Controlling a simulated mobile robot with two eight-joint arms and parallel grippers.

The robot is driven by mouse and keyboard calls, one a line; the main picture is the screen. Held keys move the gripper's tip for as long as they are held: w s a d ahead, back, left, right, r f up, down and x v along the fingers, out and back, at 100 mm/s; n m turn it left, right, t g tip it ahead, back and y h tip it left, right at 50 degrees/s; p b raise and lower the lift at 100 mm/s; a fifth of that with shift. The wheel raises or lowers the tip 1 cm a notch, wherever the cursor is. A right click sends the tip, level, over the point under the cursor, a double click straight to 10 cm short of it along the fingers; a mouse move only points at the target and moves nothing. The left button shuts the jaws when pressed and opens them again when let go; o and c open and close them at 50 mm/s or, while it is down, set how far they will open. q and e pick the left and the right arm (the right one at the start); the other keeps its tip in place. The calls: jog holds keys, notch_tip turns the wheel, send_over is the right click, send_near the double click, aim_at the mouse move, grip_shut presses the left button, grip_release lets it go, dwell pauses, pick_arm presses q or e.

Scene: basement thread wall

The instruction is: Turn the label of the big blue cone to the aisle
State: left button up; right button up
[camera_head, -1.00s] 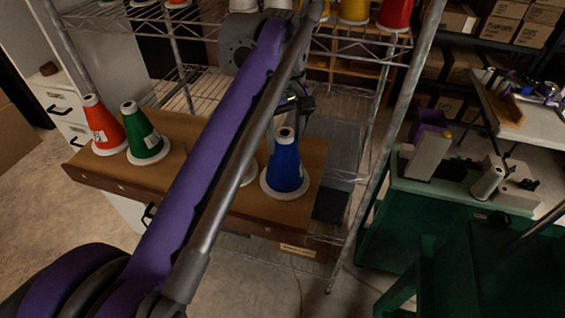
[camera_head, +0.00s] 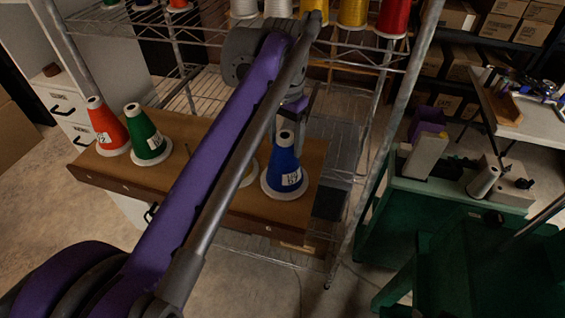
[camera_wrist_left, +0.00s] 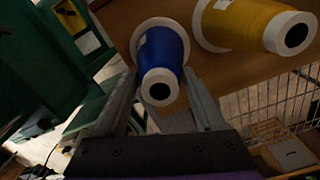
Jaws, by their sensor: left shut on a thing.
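The big blue cone (camera_head: 284,160) stands upright on its white base on the brown wooden board. Its white label (camera_head: 291,179) with dark print faces the front of the board, toward the head camera. My left gripper (camera_head: 292,120) comes down from above and is shut on the blue cone near its top. In the left wrist view, its two fingers (camera_wrist_left: 160,80) lie on either side of the blue cone (camera_wrist_left: 161,50), and a bit of white label shows at the far edge. My right gripper is not in view.
A yellow cone (camera_wrist_left: 246,25) stands beside the blue one, mostly hidden by my arm in the head view. Red (camera_head: 106,128) and green (camera_head: 143,133) cones stand at the board's left end. Spools fill the wire rack above. A green bench (camera_head: 400,215) is at right.

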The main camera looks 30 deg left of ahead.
pick_arm(q)
jog(key=m, duration=0.4)
jog(key=shift+r+m, duration=0.1)
jog(key=shift+m, duration=0.2)
jog(key=m, duration=0.4)
jog(key=shift+m+p, duration=0.3)
jog(key=shift+p, duration=0.1)
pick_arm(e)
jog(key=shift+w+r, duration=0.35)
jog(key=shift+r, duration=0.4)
pick_arm(q)
jog(key=shift+f, duration=0.3)
jog(key=o, duration=1.3)
jog(key=shift+c, duration=0.2)
